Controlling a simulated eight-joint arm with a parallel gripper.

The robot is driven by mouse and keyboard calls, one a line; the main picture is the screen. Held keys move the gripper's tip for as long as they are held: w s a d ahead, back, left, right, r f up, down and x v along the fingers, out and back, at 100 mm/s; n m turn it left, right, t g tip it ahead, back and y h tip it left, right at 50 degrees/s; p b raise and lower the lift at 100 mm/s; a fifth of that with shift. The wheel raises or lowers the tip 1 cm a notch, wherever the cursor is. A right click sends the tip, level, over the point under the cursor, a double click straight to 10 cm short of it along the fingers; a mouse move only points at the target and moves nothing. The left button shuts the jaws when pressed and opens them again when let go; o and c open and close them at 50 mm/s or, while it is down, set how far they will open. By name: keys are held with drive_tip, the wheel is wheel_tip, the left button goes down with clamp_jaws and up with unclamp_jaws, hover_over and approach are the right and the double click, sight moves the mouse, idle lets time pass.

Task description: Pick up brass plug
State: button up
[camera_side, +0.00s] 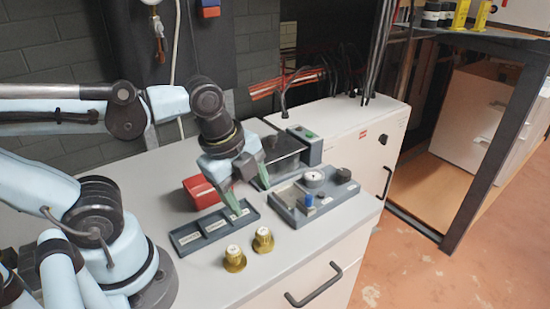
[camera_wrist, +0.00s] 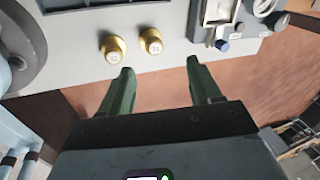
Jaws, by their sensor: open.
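Two brass plugs stand upright on the grey counter, both with white marked tops. One brass plug (camera_side: 234,260) is at the left in the side view, and the other brass plug (camera_side: 263,240) is just right of it and farther back. In the wrist view one plug (camera_wrist: 112,48) and the other plug (camera_wrist: 151,41) are near the top, beyond the fingertips. My gripper (camera_side: 247,194) is open and empty, with green fingers pointing down over the right end of the labelled tray. In the wrist view my gripper (camera_wrist: 160,67) has its fingers wide apart, with nothing between them.
The dark three-compartment tray (camera_side: 210,231) lies behind the plugs. A red container (camera_side: 200,192) is behind it. A grey fixture (camera_side: 322,202) with a gauge and blue knob stands right. The counter's front edge is close to the plugs.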

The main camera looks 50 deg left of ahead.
sight(234, 250)
drive_tip(key=s+d+m+g, duration=0.1)
drive_tip(key=s+m+g, duration=0.3)
drive_tip(key=m, duration=0.9)
drive_tip(key=shift+t, duration=0.4)
drive_tip(key=shift+s+d+f, duration=0.1)
drive_tip(key=shift+s+f, duration=0.1)
drive_tip(key=shift+f, duration=0.9)
drive_tip(key=shift+s+f, duration=0.15)
drive_tip(key=shift+f, duration=0.9)
drive_tip(key=shift+s+d+f, duration=0.1)
drive_tip(key=shift+s+f, duration=0.1)
drive_tip(key=shift+f, duration=0.9)
drive_tip(key=shift+w+d+f, duration=0.1)
drive_tip(key=shift+f, duration=0.7)
drive_tip(key=shift+w+d+f, duration=0.1)
drive_tip(key=shift+f, duration=1.65)
clamp_jaws()
